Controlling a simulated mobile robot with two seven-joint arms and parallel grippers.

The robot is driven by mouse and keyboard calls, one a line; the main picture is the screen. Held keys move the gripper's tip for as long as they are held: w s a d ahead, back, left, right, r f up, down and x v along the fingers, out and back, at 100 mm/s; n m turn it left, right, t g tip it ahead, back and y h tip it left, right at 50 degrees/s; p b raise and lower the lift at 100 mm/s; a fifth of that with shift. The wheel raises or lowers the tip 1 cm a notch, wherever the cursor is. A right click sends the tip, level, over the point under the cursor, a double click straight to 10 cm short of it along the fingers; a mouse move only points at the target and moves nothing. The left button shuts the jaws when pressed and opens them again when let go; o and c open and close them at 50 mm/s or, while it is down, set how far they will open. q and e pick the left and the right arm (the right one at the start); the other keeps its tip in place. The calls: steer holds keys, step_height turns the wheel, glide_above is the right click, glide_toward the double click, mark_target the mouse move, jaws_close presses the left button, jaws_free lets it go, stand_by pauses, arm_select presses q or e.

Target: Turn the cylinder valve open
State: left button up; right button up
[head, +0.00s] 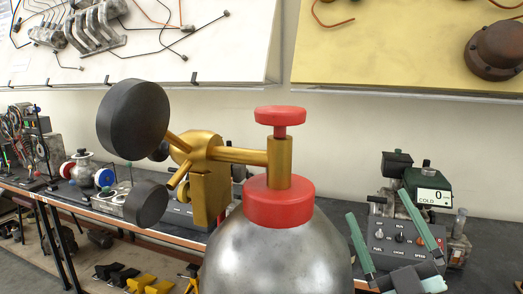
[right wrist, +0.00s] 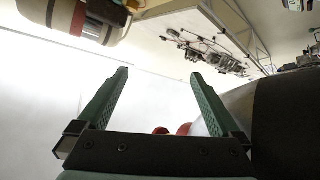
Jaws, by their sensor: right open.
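The grey metal gas cylinder (head: 278,255) stands upright in the middle of the head view, with a red collar (head: 279,203). Its red valve knob (head: 280,116) sits on top of a brass valve stem (head: 280,158). A brass regulator (head: 208,180) with dark round gauges (head: 133,120) reaches out to the left. My right gripper (head: 376,200) is right of the cylinder, below the knob and apart from it. Its green fingers are spread and empty, also in the right wrist view (right wrist: 159,75). Red parts (right wrist: 184,129) show partly there, half hidden by the gripper's palm. My left gripper is out of view.
A long dark bench (head: 488,262) runs behind the cylinder. It carries a control box with a display (head: 434,197) on the right and several small machines on the left. Boards with parts (head: 230,50) hang on the wall. The space above the knob looks clear.

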steer(key=s+a+r+n+g+y, duration=0.3)
steer(key=r+n+y, duration=0.2)
steer(key=n+y, duration=0.2)
steer(key=s+a+r+n+g+y, duration=0.2)
steer(key=s+a+r+n+y, duration=0.1)
steer(key=r+n+y, duration=0.4)
steer(key=n+g+h+b, duration=0.2)
steer(key=n+g+h, duration=0.45)
steer(key=n, duration=1.35)
glide_toward(260, 112)
steer(key=w+d, duration=0.2)
steer(key=w, duration=0.1)
steer(key=shift+g, duration=0.45)
steer(key=p+x, duration=0.3)
steer(key=x, duration=0.8)
steer(key=shift+s+a+r, duration=0.1)
steer(key=shift+s+a, duration=0.05)
steer(key=shift+w+a+p, duration=0.3)
steer(key=shift+w+a, duration=0.05)
steer(key=shift+a, duration=0.05)
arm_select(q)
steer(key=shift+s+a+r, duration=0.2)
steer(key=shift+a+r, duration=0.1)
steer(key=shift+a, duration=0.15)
